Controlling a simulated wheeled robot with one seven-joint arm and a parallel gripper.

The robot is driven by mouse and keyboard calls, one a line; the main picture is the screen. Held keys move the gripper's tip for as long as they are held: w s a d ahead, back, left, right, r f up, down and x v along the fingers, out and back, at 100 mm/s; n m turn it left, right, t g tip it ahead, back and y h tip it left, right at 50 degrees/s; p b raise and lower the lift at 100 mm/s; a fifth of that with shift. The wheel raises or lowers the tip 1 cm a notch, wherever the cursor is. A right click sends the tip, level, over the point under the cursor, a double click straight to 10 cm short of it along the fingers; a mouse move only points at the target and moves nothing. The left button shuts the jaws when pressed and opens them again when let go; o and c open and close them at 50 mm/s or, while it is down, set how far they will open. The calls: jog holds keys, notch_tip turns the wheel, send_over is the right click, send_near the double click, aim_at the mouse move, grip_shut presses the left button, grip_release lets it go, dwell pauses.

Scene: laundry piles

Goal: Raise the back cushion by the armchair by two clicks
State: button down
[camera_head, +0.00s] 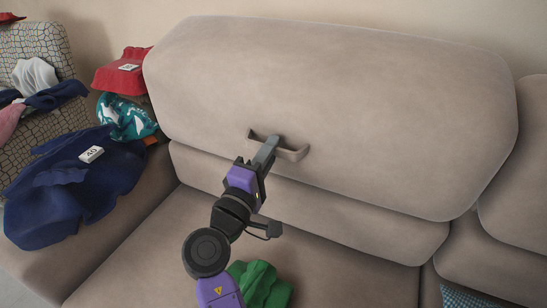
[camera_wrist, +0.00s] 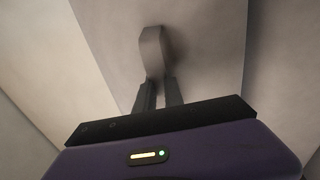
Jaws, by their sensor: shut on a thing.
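The back cushion (camera_head: 350,110) is a large beige padded panel at the top of the sofa in the head view, tilted, with its lower edge above a second padded section. A brown-grey handle (camera_head: 292,153) sticks out from its lower left part. My gripper (camera_head: 270,148) reaches up to the handle and is shut on it. In the wrist view the handle (camera_wrist: 153,50) stands between the two dark fingertips of my gripper (camera_wrist: 158,85), with the cushion's beige surface behind. The fingers hide part of the handle in the head view.
A patterned armchair (camera_head: 42,45) with clothes stands at the left. A navy garment (camera_head: 75,190) with a tag lies over the sofa arm, near red (camera_head: 125,72) and teal (camera_head: 125,117) cloths. A green cloth (camera_head: 260,285) lies on the seat beside my arm.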

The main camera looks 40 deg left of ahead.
jog(key=shift+s+d+f+t+y+b, duration=0.15)
jog(key=shift+s+f+t+y+b, duration=0.25)
jog(key=shift+b, duration=0.55)
jog(key=shift+s, duration=0.15)
jog(key=c, duration=1.5)
grip_release()
jog(key=shift+o, duration=0.2)
jog(key=shift+h, duration=0.3)
jog(key=shift+r, duration=0.1)
jog(key=p+v, duration=0.1)
jog(key=v, duration=0.6)
jog(key=shift+s, duration=0.35)
jog(key=shift+d, duration=0.1)
